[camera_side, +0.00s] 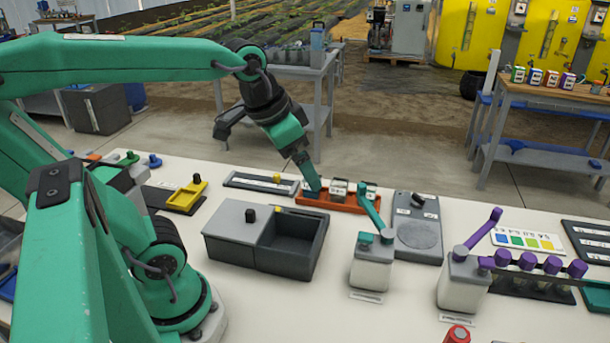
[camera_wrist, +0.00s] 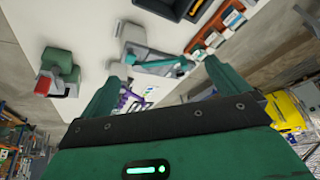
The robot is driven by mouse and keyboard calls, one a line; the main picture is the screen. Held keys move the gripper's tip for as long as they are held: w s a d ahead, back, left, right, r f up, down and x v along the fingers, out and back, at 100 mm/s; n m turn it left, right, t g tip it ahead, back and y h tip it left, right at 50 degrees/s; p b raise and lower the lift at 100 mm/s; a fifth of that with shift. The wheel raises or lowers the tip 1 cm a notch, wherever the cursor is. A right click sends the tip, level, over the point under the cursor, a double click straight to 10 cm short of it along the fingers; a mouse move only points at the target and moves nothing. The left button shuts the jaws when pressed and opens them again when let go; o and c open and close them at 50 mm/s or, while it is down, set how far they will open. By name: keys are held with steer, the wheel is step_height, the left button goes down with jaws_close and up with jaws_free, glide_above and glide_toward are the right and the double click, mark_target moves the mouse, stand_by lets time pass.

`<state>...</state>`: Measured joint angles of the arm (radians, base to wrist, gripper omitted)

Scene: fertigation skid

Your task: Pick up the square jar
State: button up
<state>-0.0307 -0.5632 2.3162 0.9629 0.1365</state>
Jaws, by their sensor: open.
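An orange-red tray (camera_side: 327,202) on the white bench holds several small squarish containers with pale tops, one of them a jar (camera_side: 338,190); I cannot tell for sure which is the square jar. The tray also shows at the upper right of the wrist view (camera_wrist: 208,28), with pale-topped containers (camera_wrist: 235,18) in it. My gripper (camera_side: 312,186) points down at the tray's left end, beside the containers. In the wrist view my gripper (camera_wrist: 162,72) has its two green fingers well apart, with nothing between them. The far finger is hidden in the side view.
A grey bin (camera_side: 250,249) stands in front of the tray. A white bottle with a teal lever (camera_side: 372,268) and a grey scale-like plate (camera_side: 418,232) are to the right. A purple-levered bottle (camera_side: 464,285) stands farther right. A yellow holder (camera_side: 185,197) lies left.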

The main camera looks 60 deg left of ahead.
steer(key=shift+n+t, duration=0.4)
steer(key=shift+n, duration=0.2)
steer(key=s+f, duration=0.1)
steer(key=s, duration=0.1)
steer(key=s+f, duration=0.1)
steer(key=s, duration=0.1)
steer(key=shift+s+d+f, duration=0.1)
steer(key=shift+d+f, duration=0.25)
steer(key=shift+d, duration=0.05)
steer(key=c, duration=1)
steer(key=shift+o, duration=0.2)
